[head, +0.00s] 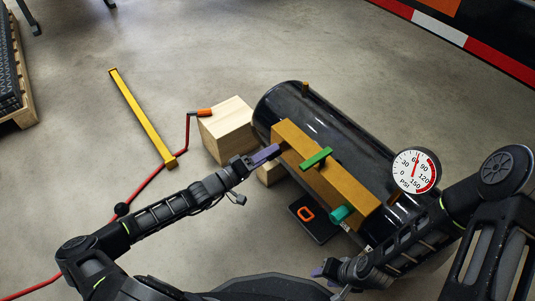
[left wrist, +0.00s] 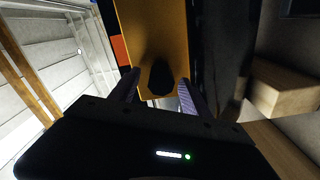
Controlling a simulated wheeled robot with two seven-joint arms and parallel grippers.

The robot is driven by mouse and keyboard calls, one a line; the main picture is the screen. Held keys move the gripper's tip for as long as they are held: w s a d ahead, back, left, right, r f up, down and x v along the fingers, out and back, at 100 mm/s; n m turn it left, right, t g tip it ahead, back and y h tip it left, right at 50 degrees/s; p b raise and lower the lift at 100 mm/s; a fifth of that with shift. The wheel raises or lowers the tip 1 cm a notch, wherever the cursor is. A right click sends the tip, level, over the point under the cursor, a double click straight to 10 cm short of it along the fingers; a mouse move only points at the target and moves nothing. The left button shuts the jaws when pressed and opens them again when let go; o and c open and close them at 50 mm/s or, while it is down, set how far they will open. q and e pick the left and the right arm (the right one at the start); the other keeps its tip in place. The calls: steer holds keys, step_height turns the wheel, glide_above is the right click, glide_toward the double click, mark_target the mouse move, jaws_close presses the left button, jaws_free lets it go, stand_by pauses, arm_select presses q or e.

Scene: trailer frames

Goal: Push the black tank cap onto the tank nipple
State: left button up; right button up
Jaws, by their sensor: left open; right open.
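The black tank (head: 340,125) lies on its side, with a long yellow-orange block (head: 330,178) along its near side. My left gripper (head: 267,155) is at the block's left end, fingers open. In the left wrist view, a dark rounded piece, which looks like the black cap (left wrist: 161,78), sits against the yellow block between the open fingers (left wrist: 157,92), with a gap on each side. I cannot tell how far it sits on a nipple, which is hidden. In the head view the cap is hidden. My right gripper (head: 328,270) is open near the bottom, apart from the block.
A green handle (head: 316,159) and teal knob (head: 342,214) are on the block. A pressure gauge (head: 416,171) stands at the tank's right. Wooden blocks (head: 227,130) are beside the tank.

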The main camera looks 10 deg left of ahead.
arm_select(q)
steer(key=p+v, duration=0.2)
steer(key=v, duration=0.5)
steer(key=shift+s+a, duration=0.25)
steer(key=shift+s, duration=0.1)
